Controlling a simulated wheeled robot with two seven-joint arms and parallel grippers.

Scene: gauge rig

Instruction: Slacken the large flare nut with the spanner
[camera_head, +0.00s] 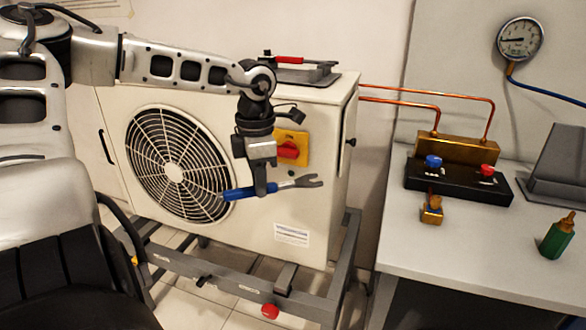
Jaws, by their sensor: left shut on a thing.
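My left gripper (261,189) is shut on the spanner (300,183), which has a blue handle and a grey open-ended head. The spanner is held roughly level in front of the white outdoor unit (285,215), with its open jaw to the right, apart from any nut. Copper pipes (420,98) run from the unit's right side to a brass block (458,149) on the bench. I cannot pick out the large flare nut with certainty; the pipe ends are small here. My right gripper is not in view.
The bench (410,255) at right carries a black manifold base (458,182) with blue and red knobs, a small brass fitting (432,210), a green bottle (556,238) and a grey case (560,165). A gauge (519,41) hangs above. A red-yellow switch (290,149) is behind my gripper.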

